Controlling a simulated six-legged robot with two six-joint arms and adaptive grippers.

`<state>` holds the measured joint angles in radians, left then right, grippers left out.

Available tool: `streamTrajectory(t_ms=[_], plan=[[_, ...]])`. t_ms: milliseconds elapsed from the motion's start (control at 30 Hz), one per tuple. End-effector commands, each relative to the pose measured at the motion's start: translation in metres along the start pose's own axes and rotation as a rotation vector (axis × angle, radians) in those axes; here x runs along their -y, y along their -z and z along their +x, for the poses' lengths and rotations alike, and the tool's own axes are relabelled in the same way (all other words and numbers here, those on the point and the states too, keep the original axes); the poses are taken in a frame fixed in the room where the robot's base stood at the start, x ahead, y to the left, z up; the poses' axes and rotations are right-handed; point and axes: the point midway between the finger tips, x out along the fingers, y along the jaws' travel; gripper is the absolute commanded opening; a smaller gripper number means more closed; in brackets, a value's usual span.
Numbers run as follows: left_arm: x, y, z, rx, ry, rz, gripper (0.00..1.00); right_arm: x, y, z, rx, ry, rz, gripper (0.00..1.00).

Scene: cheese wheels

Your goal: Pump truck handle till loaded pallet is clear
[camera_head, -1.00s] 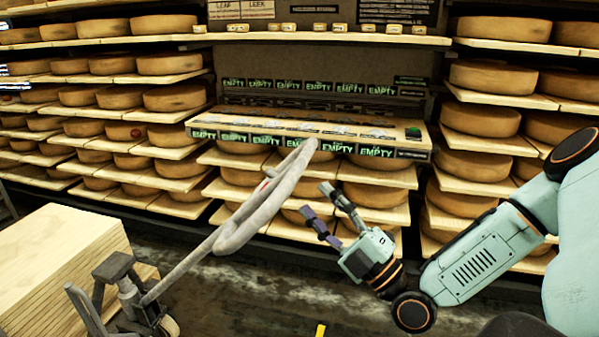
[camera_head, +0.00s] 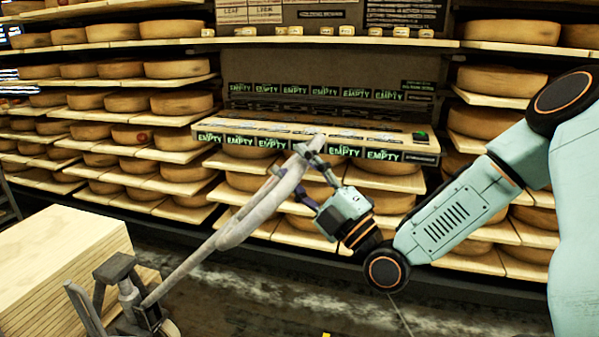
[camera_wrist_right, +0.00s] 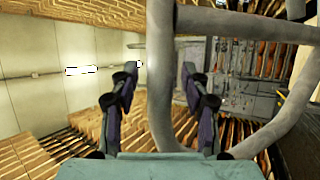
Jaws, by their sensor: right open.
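The pallet truck's grey loop handle (camera_head: 240,229) slants up and right from the truck's base (camera_head: 135,295) at the lower left. My right gripper (camera_head: 305,172) is at the top end of the loop, with its fingers open around or beside the handle. In the right wrist view the handle's grey tube (camera_wrist_right: 160,95) passes between the two open fingers. I cannot tell whether they touch it. A stack of pale wooden boards (camera_head: 65,260) stands beside the truck; whether a pallet lies under it is hidden. My left gripper is not in view.
Shelves of cheese wheels (camera_head: 180,103) line the back wall. A ledge with "EMPTY" labels (camera_head: 300,140) juts out behind the handle. The dark floor (camera_head: 260,300) in front of the shelves looks clear.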

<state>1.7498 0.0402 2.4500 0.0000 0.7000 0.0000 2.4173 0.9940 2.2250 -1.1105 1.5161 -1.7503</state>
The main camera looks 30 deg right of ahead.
Motion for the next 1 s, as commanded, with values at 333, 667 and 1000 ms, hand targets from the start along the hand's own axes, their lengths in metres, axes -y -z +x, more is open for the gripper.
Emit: streamTrajectory(t_ms=[333,667,1000], plan=[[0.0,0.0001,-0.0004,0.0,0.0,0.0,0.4,-0.0003,-0.0005,-0.0001,0.001,-0.001,0.0,0.31],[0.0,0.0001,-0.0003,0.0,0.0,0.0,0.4,-0.0001,-0.0005,-0.0003,0.001,0.0,0.0,0.03],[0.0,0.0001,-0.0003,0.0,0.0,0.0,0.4,0.0,-0.0005,-0.0004,0.001,0.0,0.0,0.0]])
